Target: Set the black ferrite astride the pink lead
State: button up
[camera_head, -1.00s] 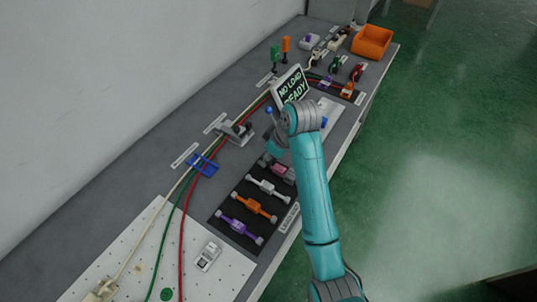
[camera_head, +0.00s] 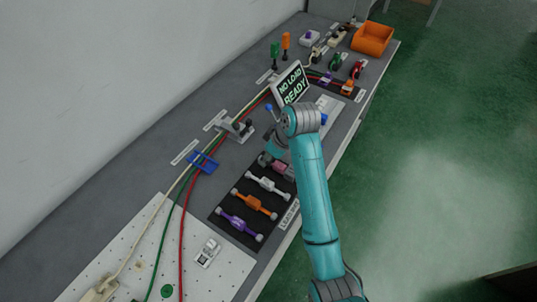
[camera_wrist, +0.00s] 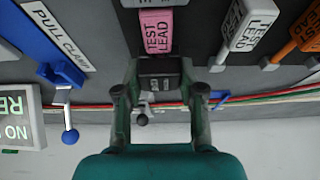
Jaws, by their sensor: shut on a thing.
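The pink lead (camera_wrist: 158,30), marked TEST LEAD, lies on the dark mat; in the head view (camera_head: 281,168) it is partly covered by my arm. My gripper (camera_wrist: 160,92) is shut on the black ferrite (camera_wrist: 160,72), a dark block between its two fingers. In the wrist view the ferrite appears right at the near end of the pink lead, in line with it. I cannot tell whether it touches or sits over the lead. In the head view my gripper (camera_head: 276,150) is beside the pink lead, and the ferrite is not distinguishable there.
White (camera_head: 267,185), orange (camera_head: 254,204) and purple (camera_head: 240,226) leads lie on the same mat. A blue pull clamp (camera_wrist: 62,75) and a NO LOAD READY sign (camera_head: 291,85) stand close by. Red, green and cream cables run behind the mat.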

jog(key=shift+f, duration=0.6)
jog(key=o, duration=1.2)
jog(key=o, duration=0.5)
jog(key=shift+r, duration=0.1)
jog(key=shift+r, duration=3.45)
jog(key=shift+s, duration=0.1)
